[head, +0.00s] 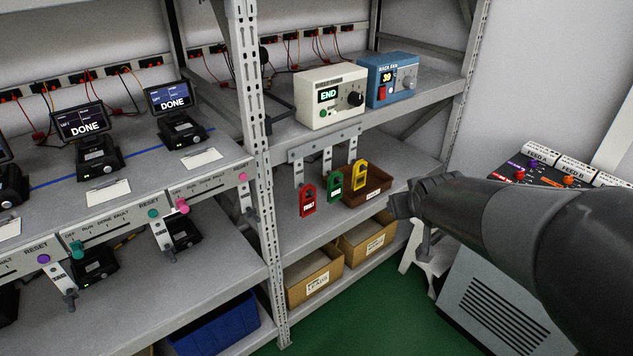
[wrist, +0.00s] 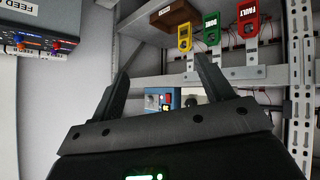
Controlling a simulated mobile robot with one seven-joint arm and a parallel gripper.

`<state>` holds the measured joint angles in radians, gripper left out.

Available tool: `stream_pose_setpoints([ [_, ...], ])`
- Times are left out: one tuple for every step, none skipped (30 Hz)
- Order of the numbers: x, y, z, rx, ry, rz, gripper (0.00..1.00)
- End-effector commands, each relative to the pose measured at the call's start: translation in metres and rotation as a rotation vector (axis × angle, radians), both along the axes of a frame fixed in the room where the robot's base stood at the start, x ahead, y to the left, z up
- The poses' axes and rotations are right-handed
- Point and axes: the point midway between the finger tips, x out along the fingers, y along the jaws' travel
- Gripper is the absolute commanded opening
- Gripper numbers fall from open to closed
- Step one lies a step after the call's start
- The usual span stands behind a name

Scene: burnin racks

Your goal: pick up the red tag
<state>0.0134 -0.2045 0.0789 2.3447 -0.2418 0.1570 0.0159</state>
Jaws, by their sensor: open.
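The red tag (head: 308,200) hangs from a hook on a grey bracket (head: 325,143) under the shelf edge, leftmost of three tags in the head view. A green tag (head: 335,185) and a yellow tag (head: 360,173) hang to its right. My gripper (head: 403,204) is to the right of the tags in the head view, apart from them. In the wrist view, which appears upside down, my gripper (wrist: 160,70) has its two fingers spread with nothing held. There the red tag (wrist: 248,20), lettered FAULT, is at the upper right, beyond the right finger.
A brown bin (head: 372,192) stands on the shelf behind the tags. A white timer box (head: 328,97) and a blue box (head: 393,80) stand on the shelf above. A perforated upright (head: 253,150) is left of the red tag. Cardboard boxes (head: 314,274) sit below.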

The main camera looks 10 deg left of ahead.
Motion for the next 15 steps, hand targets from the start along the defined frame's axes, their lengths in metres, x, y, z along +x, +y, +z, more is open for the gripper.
stream_pose_setpoints([
  [0.017,0.007,-0.009,-0.003,-0.018,0.030,0.73],
  [0.027,0.011,-0.013,-0.003,-0.035,0.048,0.73],
  [0.040,0.017,-0.019,-0.004,-0.057,0.075,0.73],
  [0.049,0.021,-0.023,0.000,-0.074,0.093,0.73],
  [0.058,0.026,-0.028,0.001,-0.090,0.113,0.73],
  [0.070,0.033,-0.034,0.006,-0.112,0.140,0.73],
  [0.077,0.038,-0.039,0.011,-0.128,0.161,0.73],
  [0.085,0.044,-0.045,0.016,-0.143,0.182,0.73],
  [0.095,0.051,-0.051,0.025,-0.166,0.209,0.73],
  [0.102,0.057,-0.057,0.033,-0.181,0.230,0.73],
  [0.109,0.063,-0.063,0.043,-0.195,0.250,0.73],
  [0.118,0.071,-0.071,0.055,-0.218,0.278,0.73],
  [0.123,0.077,-0.077,0.067,-0.233,0.298,0.73],
  [0.129,0.083,-0.084,0.079,-0.248,0.318,0.73],
  [0.135,0.091,-0.092,0.097,-0.269,0.346,0.73],
])
